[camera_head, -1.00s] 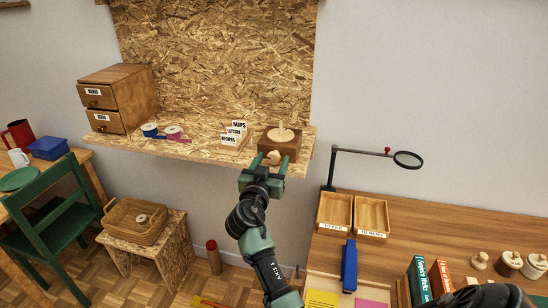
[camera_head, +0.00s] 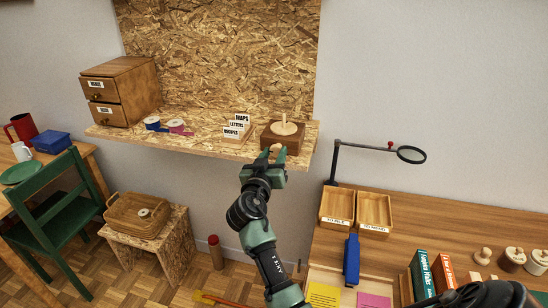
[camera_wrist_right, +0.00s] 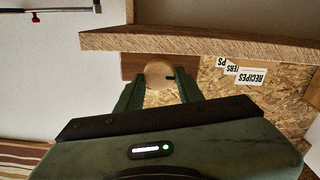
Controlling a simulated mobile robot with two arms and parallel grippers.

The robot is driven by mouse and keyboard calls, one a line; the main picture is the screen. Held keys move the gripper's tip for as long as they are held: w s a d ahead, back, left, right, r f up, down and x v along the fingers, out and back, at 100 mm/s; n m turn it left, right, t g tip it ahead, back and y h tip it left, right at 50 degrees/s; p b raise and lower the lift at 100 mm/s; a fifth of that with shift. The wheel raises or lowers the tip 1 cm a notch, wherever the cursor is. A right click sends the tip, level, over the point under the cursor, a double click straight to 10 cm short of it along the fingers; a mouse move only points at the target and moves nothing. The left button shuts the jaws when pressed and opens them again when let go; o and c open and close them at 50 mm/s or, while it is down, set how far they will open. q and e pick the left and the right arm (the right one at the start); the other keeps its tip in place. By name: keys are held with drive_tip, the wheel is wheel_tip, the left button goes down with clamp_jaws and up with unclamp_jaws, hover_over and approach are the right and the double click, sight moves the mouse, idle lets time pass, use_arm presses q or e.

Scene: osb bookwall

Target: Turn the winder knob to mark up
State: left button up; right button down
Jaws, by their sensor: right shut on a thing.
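The winder is a brown wooden box (camera_head: 270,138) with a pale disc and peg (camera_head: 286,127) on top, at the right end of the chipboard shelf. Its round pale knob (camera_head: 276,149) is on the front. My right gripper (camera_head: 274,156) is shut on the knob, one finger on each side. In the right wrist view the knob (camera_wrist_right: 156,73) sits between the fingertips (camera_wrist_right: 158,86). A short dark mark on it points right in that picture, where the card lettering is upside down. The fingers hide the knob's sides. My left gripper is out of view.
Labelled card dividers (camera_head: 238,127) stand just left of the winder. The shelf's front edge (camera_head: 215,151) runs beside my gripper. Two wooden trays (camera_head: 374,211) lie on that desk.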

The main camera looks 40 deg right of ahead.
drive_tip(key=shift+n, duration=2.2)
drive_tip(key=shift+r, duration=0.1)
drive_tip(key=c, duration=1)
unclamp_jaws()
drive_tip(key=shift+o, duration=0.5)
drive_tip(key=shift+w, duration=0.1)
